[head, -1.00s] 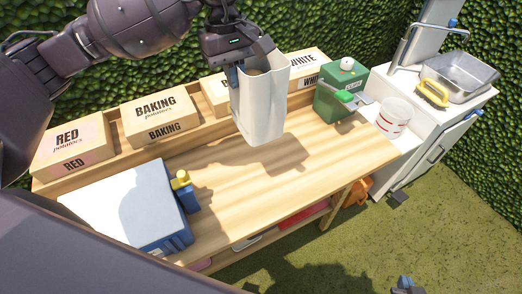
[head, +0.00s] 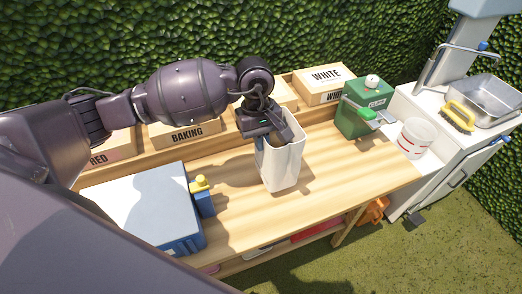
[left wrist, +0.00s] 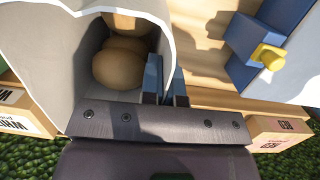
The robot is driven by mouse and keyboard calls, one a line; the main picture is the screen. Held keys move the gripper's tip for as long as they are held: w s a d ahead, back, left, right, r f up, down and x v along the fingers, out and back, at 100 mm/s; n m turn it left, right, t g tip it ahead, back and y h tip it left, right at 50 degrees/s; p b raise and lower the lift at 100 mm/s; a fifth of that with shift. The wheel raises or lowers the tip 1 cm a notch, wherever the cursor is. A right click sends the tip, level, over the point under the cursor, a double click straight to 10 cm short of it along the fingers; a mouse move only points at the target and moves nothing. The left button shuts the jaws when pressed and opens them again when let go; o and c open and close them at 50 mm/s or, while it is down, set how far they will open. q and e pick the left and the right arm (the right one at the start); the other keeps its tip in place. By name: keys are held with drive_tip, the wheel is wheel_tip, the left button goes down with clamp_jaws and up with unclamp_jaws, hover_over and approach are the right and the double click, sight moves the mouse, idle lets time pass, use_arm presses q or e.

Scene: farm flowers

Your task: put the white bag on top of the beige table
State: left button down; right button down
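The white bag (head: 281,160) is upright and open at the top, over the middle of the beige table (head: 330,185). Its base is at or very close to the tabletop; I cannot tell if it bears on it. My left gripper (head: 268,140) is at the bag's top left edge. In the left wrist view its blue fingers (left wrist: 167,82) are closed on the bag's side wall, and brown potatoes (left wrist: 118,65) show inside the bag (left wrist: 160,14). My right gripper is not in view.
A blue box with a white top (head: 140,205) and a small blue, yellow-topped item (head: 203,197) stand left. Potato boxes (head: 325,84) line the back shelf. A green machine (head: 362,110) and white bucket (head: 414,138) are right. Tabletop right of the bag is clear.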

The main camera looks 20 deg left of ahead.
sight(261, 157)
use_arm(q)
wheel_tip(261, 157, down, 3)
drive_tip(key=shift+f, duration=0.5)
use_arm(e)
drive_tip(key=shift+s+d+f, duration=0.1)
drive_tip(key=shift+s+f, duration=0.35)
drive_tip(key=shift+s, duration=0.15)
use_arm(q)
drive_tip(key=shift+f, duration=0.15)
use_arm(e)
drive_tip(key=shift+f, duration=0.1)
